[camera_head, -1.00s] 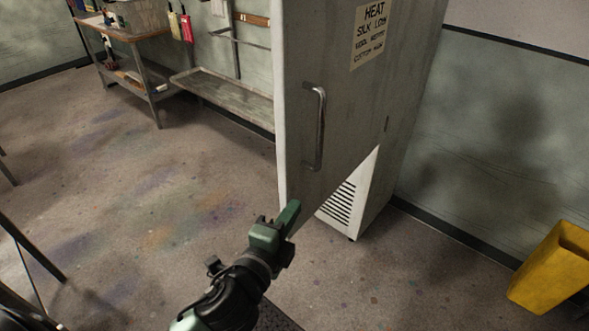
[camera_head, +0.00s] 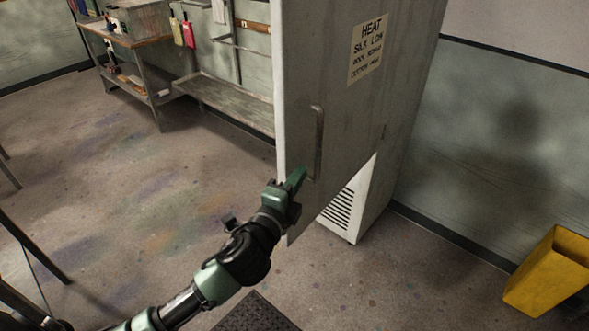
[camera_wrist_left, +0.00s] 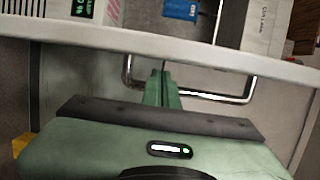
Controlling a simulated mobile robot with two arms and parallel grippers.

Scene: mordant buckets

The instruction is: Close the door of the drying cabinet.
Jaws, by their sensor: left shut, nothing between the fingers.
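The drying cabinet's grey door (camera_head: 350,105) stands open in the head view, its free edge toward me and to the left. It has a vertical bar handle (camera_head: 318,142) and a sign (camera_head: 367,48). The cabinet body (camera_head: 365,205) with a vent shows behind the door's bottom edge. My left gripper (camera_head: 297,180) is shut and empty, in front of the door's face by the lower end of the handle. In the left wrist view, its closed fingers (camera_wrist_left: 161,88) overlap the handle (camera_wrist_left: 215,97); contact cannot be told. My right gripper is not in view.
A yellow bin (camera_head: 548,270) stands at the right by the wall. A workbench (camera_head: 135,40) and a metal rack tray (camera_head: 225,103) stand at the back left. A dark mat (camera_head: 255,313) lies at the bottom. The floor left of the door is open.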

